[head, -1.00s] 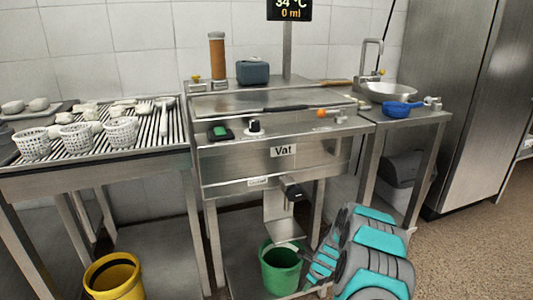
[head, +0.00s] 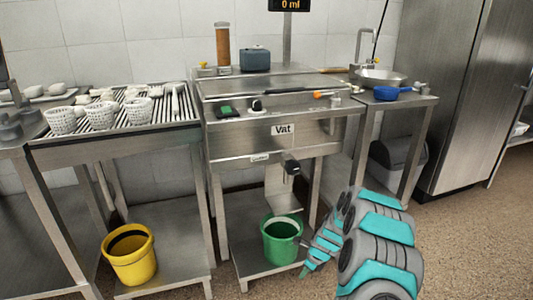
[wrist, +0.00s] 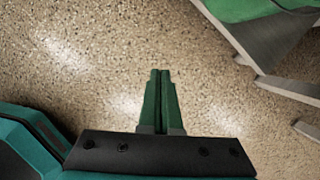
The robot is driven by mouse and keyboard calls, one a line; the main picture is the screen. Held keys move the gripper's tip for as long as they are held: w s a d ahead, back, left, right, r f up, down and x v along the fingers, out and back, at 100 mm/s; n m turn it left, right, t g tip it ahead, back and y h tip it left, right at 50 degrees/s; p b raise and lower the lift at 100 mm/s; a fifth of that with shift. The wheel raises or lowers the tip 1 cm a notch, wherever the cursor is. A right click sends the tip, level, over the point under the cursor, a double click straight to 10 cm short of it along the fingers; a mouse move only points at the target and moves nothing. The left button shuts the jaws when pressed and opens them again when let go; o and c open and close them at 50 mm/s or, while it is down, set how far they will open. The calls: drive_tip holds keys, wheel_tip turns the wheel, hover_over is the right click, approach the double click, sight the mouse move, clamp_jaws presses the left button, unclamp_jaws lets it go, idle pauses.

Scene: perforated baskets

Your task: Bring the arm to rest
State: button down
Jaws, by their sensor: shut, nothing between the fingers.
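My arm shows in the head view at the lower right, folded low in front of the vat stand. My gripper (wrist: 160,76) points down over the speckled floor in the wrist view. Its two green fingers lie together with nothing between them. In the head view my gripper (head: 306,272) is small, close to the right of the green bucket (head: 282,247). The bucket's edge appears in the wrist view at the top right, apart from the fingers.
The steel vat (head: 268,138) stands behind my arm. A draining table (head: 115,140) with white perforated baskets (head: 100,116) is at the left, a yellow bucket (head: 130,262) below it. Floor at the lower right is clear.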

drive_tip(key=s+a+r+n+g, duration=0.1)
drive_tip(key=s+a+r+n, duration=0.2)
drive_tip(key=s+r+n, duration=0.65)
drive_tip(key=s+a+r+n+g, duration=0.1)
drive_tip(key=s+a+r+n, duration=0.2)
drive_tip(key=s+r, duration=0.75)
drive_tip(key=s+d+r+n+h, duration=0.1)
drive_tip(key=s+r+n, duration=0.3)
drive_tip(key=s, duration=0.5)
drive_tip(key=s+d+r+n+g+h, duration=0.1)
drive_tip(key=s+d+r+n, duration=0.3)
drive_tip(key=s, duration=0.5)
drive_tip(key=s+d+r+n, duration=0.2)
drive_tip(key=s+r+n, duration=0.2)
drive_tip(key=s, duration=0.5)
drive_tip(key=shift+s+d+r+n+g+h, duration=0.15)
drive_tip(key=shift+s+r+n+g+h, duration=0.2)
drive_tip(key=shift+r, duration=0.55)
